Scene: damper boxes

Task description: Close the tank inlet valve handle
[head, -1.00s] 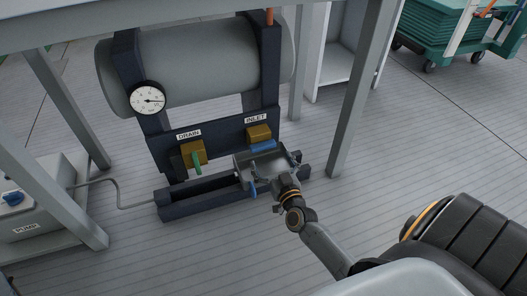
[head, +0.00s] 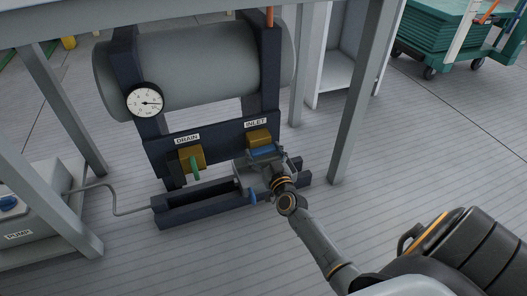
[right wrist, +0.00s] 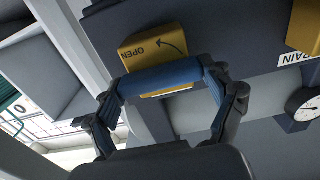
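The inlet valve is a yellow block (head: 259,137) under the INLET label, with a blue handle (head: 264,151) along its lower front edge. In the right wrist view the blue handle (right wrist: 160,80) lies crosswise in front of the yellow block (right wrist: 153,47), which bears the word OPEN and a curved arrow. My right gripper (head: 268,160) is at the handle. Its fingers are wide apart, one near each end of the handle; I cannot tell whether they touch it. My left gripper is not in view.
The drain valve (head: 191,158) with its green handle is left of the inlet. A grey tank (head: 200,65) with a gauge (head: 145,100) is above. Table legs (head: 352,100) stand on both sides. A small blue piece (head: 253,196) shows below the inlet. A pump (head: 25,215) is at left.

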